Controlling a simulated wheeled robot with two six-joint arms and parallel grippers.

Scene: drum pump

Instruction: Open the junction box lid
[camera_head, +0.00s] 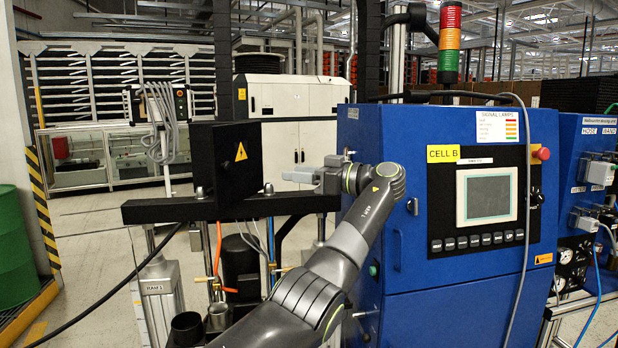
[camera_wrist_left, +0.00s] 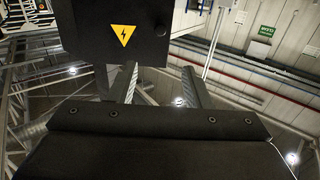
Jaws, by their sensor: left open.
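The black junction box (camera_head: 206,155) stands on a black crossbeam, left of the blue cabinet. Its lid (camera_head: 243,175) bears a yellow lightning triangle and looks closed. In the left wrist view the lid (camera_wrist_left: 90,40) fills the upper left, with a small dark knob (camera_wrist_left: 160,30) near its right edge. My left gripper (camera_head: 290,176) is open and empty, reaching in from the right, with a gap between its fingers and the box. In the left wrist view its two fingers (camera_wrist_left: 160,82) rise beside the box's lower right corner. My right gripper is not in view.
The blue cabinet (camera_head: 400,260) with its screen and signal tower (camera_head: 449,40) stands close to my left arm. The black crossbeam (camera_head: 160,210) runs below the box. A cable-hung panel (camera_head: 160,105) is behind it on the left. A green drum (camera_head: 14,250) stands at the far left.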

